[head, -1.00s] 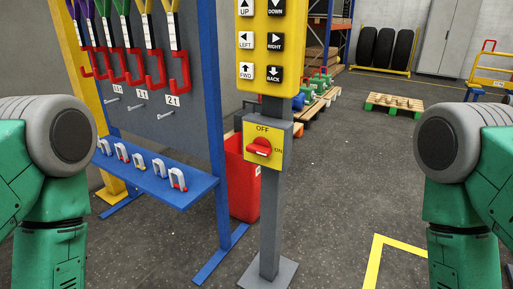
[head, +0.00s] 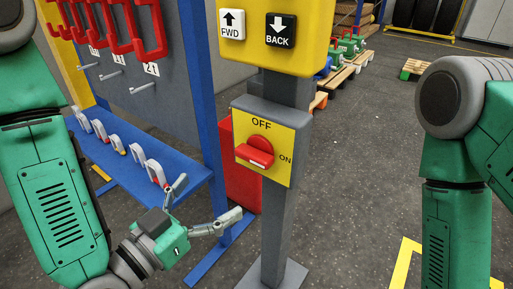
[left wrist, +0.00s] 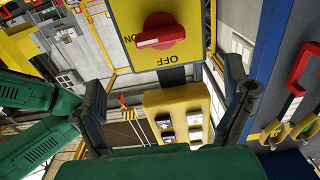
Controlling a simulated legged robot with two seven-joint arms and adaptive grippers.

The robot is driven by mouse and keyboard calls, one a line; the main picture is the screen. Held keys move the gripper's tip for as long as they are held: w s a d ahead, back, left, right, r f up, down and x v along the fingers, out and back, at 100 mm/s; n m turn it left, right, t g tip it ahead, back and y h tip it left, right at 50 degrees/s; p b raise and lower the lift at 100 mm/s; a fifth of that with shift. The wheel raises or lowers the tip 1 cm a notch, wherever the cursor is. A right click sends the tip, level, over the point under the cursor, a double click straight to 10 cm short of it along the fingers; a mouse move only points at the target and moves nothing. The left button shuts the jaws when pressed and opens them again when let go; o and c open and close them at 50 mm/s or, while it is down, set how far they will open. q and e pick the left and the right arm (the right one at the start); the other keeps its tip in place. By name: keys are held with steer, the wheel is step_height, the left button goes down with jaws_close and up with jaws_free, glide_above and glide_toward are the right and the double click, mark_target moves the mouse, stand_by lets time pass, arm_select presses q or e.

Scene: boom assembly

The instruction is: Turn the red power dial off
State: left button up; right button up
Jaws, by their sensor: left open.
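The red power dial (head: 256,154) sits on a yellow plate (head: 279,170) on the front of a grey post, with OFF above it and ON to its right. The dial's grip lies roughly sideways, not up toward OFF. My left gripper (head: 208,202) is open and empty, below and left of the dial and apart from it. In the left wrist view the dial (left wrist: 160,31) shows upside down beyond the spread fingers (left wrist: 168,112), its pale line toward ON. My right gripper is out of view.
A yellow button panel (head: 316,57) is above the dial on the same post (head: 276,225). A blue shelf (head: 135,172) with several shackles and a rack of red hooks (head: 137,40) stand at left. A red bin (head: 241,175) is behind the post.

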mark_target(251, 161)
arm_select(q)
steer(key=b+x, duration=0.1)
steer(key=x, duration=1.1)
steer(key=shift+s+d, duration=0.1)
steer(key=shift+d, duration=0.1)
steer(key=shift+w+d, duration=0.15)
steer(key=shift+w, duration=0.4)
steer(key=c, duration=1.1)
